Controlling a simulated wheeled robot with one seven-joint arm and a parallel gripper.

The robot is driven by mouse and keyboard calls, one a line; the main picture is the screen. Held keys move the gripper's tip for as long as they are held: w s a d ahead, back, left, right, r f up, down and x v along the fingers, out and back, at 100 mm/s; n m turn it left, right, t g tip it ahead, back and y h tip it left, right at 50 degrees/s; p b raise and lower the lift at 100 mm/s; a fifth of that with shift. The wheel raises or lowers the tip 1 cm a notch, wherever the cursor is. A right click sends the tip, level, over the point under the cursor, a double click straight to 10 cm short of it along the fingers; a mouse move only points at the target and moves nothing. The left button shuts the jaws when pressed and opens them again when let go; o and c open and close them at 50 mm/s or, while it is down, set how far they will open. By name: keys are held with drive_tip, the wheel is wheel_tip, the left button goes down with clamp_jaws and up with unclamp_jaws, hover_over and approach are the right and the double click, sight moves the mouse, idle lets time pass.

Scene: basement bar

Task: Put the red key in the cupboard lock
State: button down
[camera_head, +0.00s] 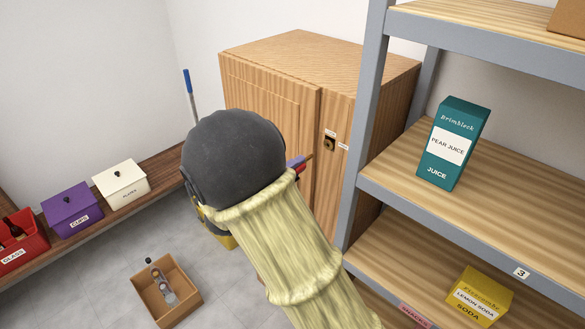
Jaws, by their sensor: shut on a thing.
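The wooden cupboard (286,56) stands against the back wall with its doors closed. Its lock (329,145) is a small dark and brassy fitting on the right door, between small white labels. My gripper (300,162) shows only as a small tip past my round dark wrist, which hides the rest. It is shut on a small red piece (299,168), apparently the red key, mostly hidden. The tip is left of the lock and a little lower in the picture; I see a gap between them. I cannot tell the depth between them or how the key is turned.
A grey-framed shelf with a teal juice carton (453,143) and a yellow soda box (474,295) stands close on the right. A bench (150,195) with red, purple and white boxes runs along the left wall.

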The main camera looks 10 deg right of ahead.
sight(308, 158)
drive_tip(key=shift+p+x, duration=0.55)
drive_tip(key=shift+x, duration=1.65)
drive_tip(key=shift+b+x, duration=1.15)
drive_tip(key=shift+x, duration=0.9)
drive_tip(key=shift+w+d, duration=0.1)
drive_tip(key=shift+d, duration=0.05)
